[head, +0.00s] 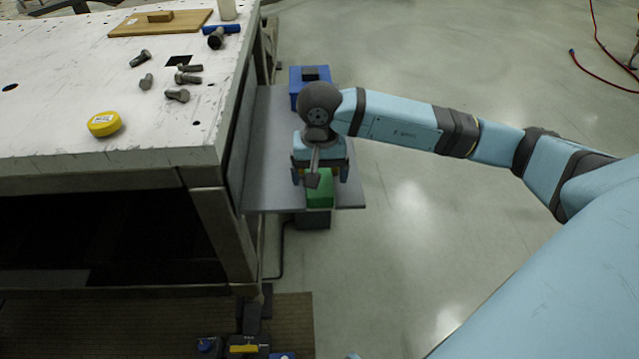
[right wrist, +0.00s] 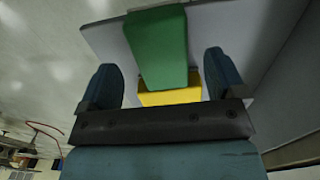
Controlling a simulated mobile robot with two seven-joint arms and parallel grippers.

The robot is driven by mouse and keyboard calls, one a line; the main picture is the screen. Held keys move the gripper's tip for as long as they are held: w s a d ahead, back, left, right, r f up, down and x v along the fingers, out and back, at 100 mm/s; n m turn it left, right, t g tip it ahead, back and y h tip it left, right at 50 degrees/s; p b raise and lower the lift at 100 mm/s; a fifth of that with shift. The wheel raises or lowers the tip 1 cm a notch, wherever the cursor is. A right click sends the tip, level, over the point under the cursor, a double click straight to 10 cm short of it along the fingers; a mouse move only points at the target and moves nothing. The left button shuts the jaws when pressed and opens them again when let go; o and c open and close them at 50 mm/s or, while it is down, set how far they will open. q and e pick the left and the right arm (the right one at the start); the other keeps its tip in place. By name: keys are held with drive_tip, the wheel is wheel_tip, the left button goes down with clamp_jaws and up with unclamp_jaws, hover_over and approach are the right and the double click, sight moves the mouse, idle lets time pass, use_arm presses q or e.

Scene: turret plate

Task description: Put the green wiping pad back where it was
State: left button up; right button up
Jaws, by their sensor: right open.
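The green wiping pad (head: 320,193) lies at the front of a narrow grey shelf (head: 270,180) beside the white table. In the right wrist view the pad (right wrist: 158,48) is a long green block with a yellow part (right wrist: 170,96) at its near end; I cannot tell whether that belongs to the pad. My right gripper (head: 320,174) is low over the shelf, and its hand hides part of the pad. In the right wrist view the gripper (right wrist: 160,68) is open, its fingers on either side of the pad with gaps showing. My left gripper is not in view.
A blue box (head: 297,88) sits at the shelf's far end. The white table (head: 60,65) carries several bolts (head: 188,78), a yellow round object (head: 104,124) and a wooden board (head: 160,22). Open floor (head: 430,230) lies right of the shelf.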

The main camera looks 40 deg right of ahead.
wheel_tip(320, 180, up, 6)
drive_tip(key=shift+r+p, duration=0.15)
drive_tip(key=shift+p, duration=0.25)
drive_tip(key=s+a+f+m+g+y, duration=0.1)
drive_tip(key=s+a+m+g+y, duration=0.1)
drive_tip(key=s+a+y, duration=0.45)
drive_tip(key=s+a+f+m+g+y, duration=0.1)
drive_tip(key=a+f+m+y, duration=0.15)
drive_tip(key=a, duration=0.75)
drive_tip(key=s+a+r+m+t+y, duration=0.35)
drive_tip(key=a+r+m+y, duration=0.35)
drive_tip(key=m+y, duration=0.55)
drive_tip(key=w+d+f+m+t+h, duration=0.2)
drive_tip(key=d+f+m+t+h, duration=0.15)
drive_tip(key=m+t, duration=0.8)
drive_tip(key=w+d+f+m+t+h, duration=0.2)
drive_tip(key=m+t+h, duration=0.35)
drive_tip(key=m, duration=1.15)
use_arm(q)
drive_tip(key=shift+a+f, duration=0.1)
use_arm(e)
drive_tip(key=s+d+f+m+g+h, duration=0.2)
drive_tip(key=s+f+m+g+h, duration=0.1)
drive_tip(key=f+m, duration=0.5)
drive_tip(key=s+d+f+m+g+h, duration=0.2)
drive_tip(key=s+f+m+h, duration=0.3)
drive_tip(key=f+m, duration=0.4)
drive_tip(key=shift+s+d+g, duration=0.35)
drive_tip(key=shift+s+g, duration=0.05)
drive_tip(key=shift+g, duration=0.05)
